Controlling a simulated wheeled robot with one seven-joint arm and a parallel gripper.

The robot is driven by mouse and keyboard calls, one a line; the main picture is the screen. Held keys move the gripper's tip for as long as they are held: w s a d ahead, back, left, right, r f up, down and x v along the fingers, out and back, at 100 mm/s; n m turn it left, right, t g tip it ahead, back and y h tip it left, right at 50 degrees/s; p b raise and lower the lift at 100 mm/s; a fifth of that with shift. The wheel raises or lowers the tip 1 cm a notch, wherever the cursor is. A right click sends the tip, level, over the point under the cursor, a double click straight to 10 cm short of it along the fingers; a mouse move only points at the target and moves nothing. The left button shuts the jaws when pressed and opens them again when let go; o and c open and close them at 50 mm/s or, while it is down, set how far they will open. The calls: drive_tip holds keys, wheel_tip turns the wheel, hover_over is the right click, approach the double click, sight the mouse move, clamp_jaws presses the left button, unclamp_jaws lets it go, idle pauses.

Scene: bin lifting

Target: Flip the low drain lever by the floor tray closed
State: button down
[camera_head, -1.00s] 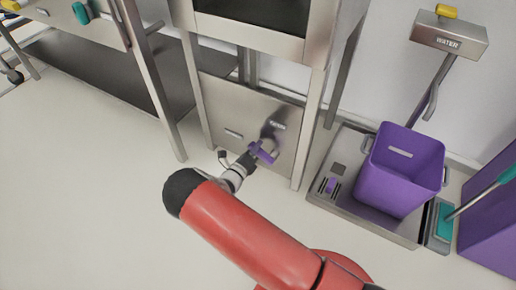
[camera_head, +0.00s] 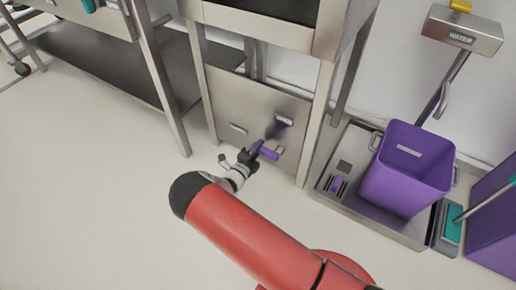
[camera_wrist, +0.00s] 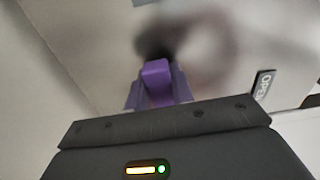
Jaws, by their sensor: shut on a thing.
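The purple drain lever (camera_head: 268,154) is low on a steel panel (camera_head: 228,104), left of the floor tray (camera_head: 371,211). My gripper (camera_head: 256,150) is at the lever, in front of the panel. In the wrist view the lever's purple block (camera_wrist: 157,78) sits between my gripper's two fingers (camera_wrist: 157,94), which are shut on it. A label reading OPEN (camera_wrist: 263,84) shows to the right there. A dark blurred shadow falls on the panel behind the lever. The lever's pivot is hidden.
A purple bin (camera_head: 407,170) stands on the floor tray, under a steel WATER fixture (camera_head: 462,30). Steel legs (camera_head: 316,125) flank the panel. A dark lower shelf (camera_head: 100,62) is at the left. The floor at left front is clear.

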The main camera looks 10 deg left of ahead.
idle(0.3)
drive_tip(key=c, duration=1.2)
unclamp_jaws()
drive_tip(key=v, duration=0.8)
drive_tip(key=shift+p, duration=0.4)
drive_tip(key=shift+w, duration=0.1)
